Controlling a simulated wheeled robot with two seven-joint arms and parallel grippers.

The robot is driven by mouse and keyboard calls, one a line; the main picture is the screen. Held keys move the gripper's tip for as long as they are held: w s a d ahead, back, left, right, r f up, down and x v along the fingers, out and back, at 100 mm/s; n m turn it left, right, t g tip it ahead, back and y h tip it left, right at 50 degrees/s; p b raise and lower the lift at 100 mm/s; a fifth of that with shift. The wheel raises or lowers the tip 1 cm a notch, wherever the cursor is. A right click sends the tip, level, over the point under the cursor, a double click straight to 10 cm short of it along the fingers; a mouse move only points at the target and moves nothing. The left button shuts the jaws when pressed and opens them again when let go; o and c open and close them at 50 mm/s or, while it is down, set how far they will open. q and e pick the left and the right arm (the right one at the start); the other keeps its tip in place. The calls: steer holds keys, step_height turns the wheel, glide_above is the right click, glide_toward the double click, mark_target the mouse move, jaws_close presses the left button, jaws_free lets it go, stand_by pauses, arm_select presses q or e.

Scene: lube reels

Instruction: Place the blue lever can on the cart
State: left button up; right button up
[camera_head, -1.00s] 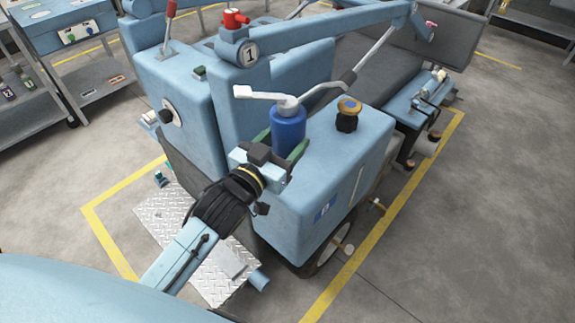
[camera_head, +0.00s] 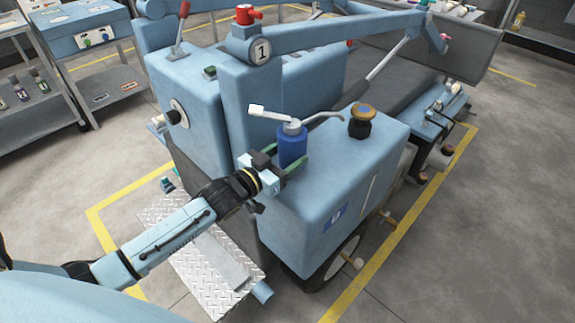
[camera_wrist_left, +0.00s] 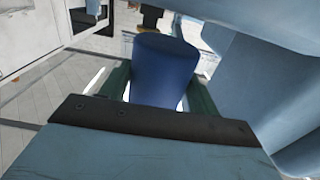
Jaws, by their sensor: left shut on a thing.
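The blue lever can (camera_head: 292,148) has a white top, a lever pointing left and a long spout pointing right. My left gripper (camera_head: 288,164) is shut on its body, with green fingers on either side. The can is upright or nearly so, at the left edge of the blue machine's top; I cannot tell whether it touches. A grey shelf cart (camera_head: 98,82) with a blue drawer box stands at the upper left. My right gripper is not in view.
The blue machine (camera_head: 330,195) with a black and orange knob (camera_head: 362,120) fills the middle. Its long blue arm (camera_head: 350,33) crosses behind the can. Shelves with bottles (camera_head: 36,84) stand at the left. Grey floor with yellow lines is clear between.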

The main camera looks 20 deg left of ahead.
arm_select(q)
step_height(320, 180, down, 3)
steer(key=shift+r+b, duration=0.2)
steer(key=shift+b, duration=0.1)
steer(key=shift+f, duration=0.1)
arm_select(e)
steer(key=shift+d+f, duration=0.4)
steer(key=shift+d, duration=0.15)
arm_select(q)
steer(key=o, duration=1.2)
steer(key=shift+f, duration=0.1)
steer(key=shift+o, duration=0.2)
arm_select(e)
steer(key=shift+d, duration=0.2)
arm_select(q)
steer(key=shift+r, duration=0.2)
steer(key=p+v, duration=0.1)
steer(key=v, duration=1.1)
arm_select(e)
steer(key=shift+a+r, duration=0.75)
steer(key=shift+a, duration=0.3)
